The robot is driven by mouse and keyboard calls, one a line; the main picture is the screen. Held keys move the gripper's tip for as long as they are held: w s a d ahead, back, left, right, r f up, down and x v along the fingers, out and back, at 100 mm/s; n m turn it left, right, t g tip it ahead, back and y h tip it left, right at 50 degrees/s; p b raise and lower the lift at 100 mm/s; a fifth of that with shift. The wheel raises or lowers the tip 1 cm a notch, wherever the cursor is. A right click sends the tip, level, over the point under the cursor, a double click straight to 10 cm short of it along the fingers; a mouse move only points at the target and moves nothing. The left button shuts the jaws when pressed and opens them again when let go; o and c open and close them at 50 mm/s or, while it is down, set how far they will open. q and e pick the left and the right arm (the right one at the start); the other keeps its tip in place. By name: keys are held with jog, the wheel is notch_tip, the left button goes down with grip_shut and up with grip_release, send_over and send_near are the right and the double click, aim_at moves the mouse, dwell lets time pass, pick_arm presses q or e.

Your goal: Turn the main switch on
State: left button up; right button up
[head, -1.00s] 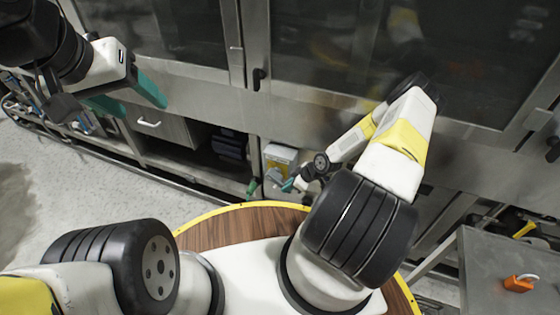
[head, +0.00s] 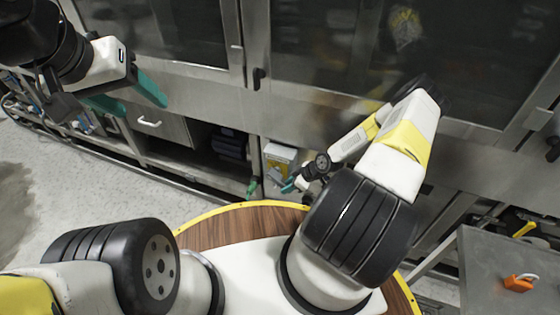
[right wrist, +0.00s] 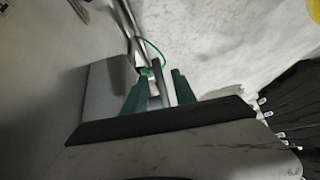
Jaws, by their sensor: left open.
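A small grey box with a yellow panel (head: 279,157), which may carry the main switch, is low on the machine front in the head view. No switch handle can be made out there. My right gripper (head: 289,185) is beside the box's lower part, mostly hidden by its wrist. In the right wrist view, its two green fingers (right wrist: 160,92) stand apart with grey and white pieces showing between them. I cannot tell whether they grip these pieces. My left gripper (head: 128,97) is open and empty at upper left, away from the box.
Large dark glass doors (head: 310,60) in steel frames fill the back. An open shelf bay (head: 200,150) and a drawer (head: 155,123) lie left of the box. A grey table (head: 500,265) with an orange object (head: 520,283) stands at lower right. Floor (head: 80,200) is clear at left.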

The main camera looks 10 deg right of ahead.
jog(key=v, duration=0.7)
jog(key=shift+r, duration=0.2)
jog(key=shift+d, duration=0.15)
jog(key=shift+s+f, duration=0.1)
jog(key=c, duration=0.5)
jog(key=shift+s+f+n, duration=0.25)
jog(key=shift+n, duration=0.65)
grip_shut()
jog(key=s+d+r+n, duration=0.25)
jog(key=r+n, duration=0.55)
jog(key=n, duration=0.8)
jog(key=x, duration=0.9)
jog(key=w+x, duration=0.1)
jog(key=x, duration=0.3)
jog(key=shift+w+d+f, duration=0.15)
jog(key=shift+f, duration=0.15)
